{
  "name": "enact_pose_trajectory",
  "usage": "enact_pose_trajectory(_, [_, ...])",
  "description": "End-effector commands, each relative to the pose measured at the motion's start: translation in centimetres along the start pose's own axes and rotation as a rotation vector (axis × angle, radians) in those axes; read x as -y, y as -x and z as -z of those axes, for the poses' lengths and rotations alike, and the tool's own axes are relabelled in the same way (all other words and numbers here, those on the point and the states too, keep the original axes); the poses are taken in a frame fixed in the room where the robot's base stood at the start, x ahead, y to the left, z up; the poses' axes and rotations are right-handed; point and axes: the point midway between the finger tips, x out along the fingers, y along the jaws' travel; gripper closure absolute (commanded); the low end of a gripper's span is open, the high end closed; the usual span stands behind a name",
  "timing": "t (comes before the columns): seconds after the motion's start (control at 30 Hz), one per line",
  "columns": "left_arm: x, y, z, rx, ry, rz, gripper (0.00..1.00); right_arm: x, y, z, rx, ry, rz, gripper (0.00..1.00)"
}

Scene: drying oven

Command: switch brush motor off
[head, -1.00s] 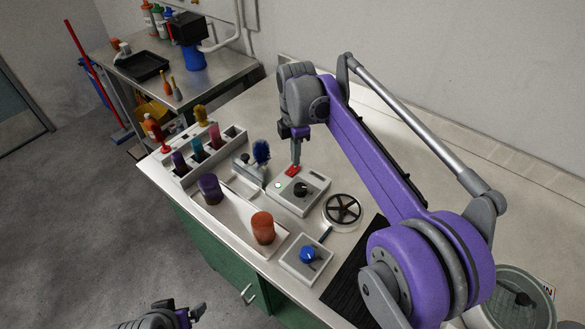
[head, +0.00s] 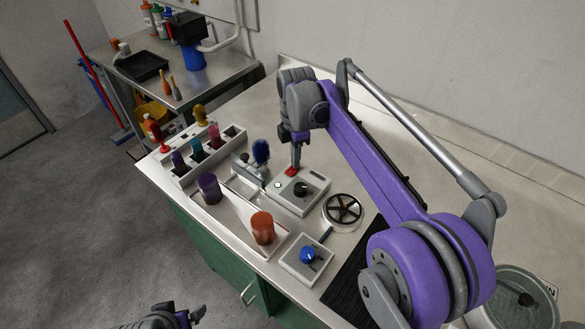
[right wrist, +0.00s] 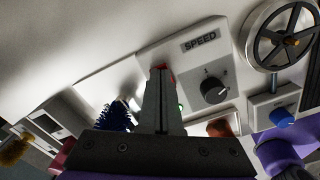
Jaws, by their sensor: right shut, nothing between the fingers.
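The brush motor's grey control box (head: 318,184) stands on the worktop, with a black speed knob (head: 300,189), a red switch (head: 290,172) and a small pale lamp (head: 277,185). The knob also shows in the right wrist view (right wrist: 214,90), beside a SPEED label (right wrist: 201,41). The blue brush (head: 261,151) stands at the left of the box. My right gripper (head: 295,167) is shut and points down at the red switch, its tips touching or just above it. In the right wrist view its fingers (right wrist: 160,72) cover most of the switch. My left gripper (head: 190,314) is low at the bottom edge; its jaws are unclear.
A spoked handwheel (head: 342,210) and a box with a blue knob (head: 308,255) stand right of and in front of the control box. An orange cylinder (head: 263,228) and a purple one (head: 210,188) stand in the tray at left. The worktop behind is clear.

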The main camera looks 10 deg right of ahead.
Motion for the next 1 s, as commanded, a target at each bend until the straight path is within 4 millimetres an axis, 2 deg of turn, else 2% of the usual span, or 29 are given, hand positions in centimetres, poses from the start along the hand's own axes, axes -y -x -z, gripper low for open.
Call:
enact_pose_trajectory(0.17, [0.0, -0.1, 0.0, 0.000, 0.000, 0.000, 0.08, 0.0, -0.2, 0.0, -0.001, 0.000, 0.000, 1.00])
enact_pose_trajectory(0.33, [0.0, 0.4, 0.2, -0.001, 0.000, 0.000, 0.08, 0.0, 0.4, 0.0, -0.001, 0.000, 0.000, 1.00])
enact_pose_trajectory(1.0, [0.0, 4.2, 2.6, -0.016, 0.000, 0.000, 0.08, 0.0, 5.9, 0.0, 0.000, 0.000, 0.000, 1.00])
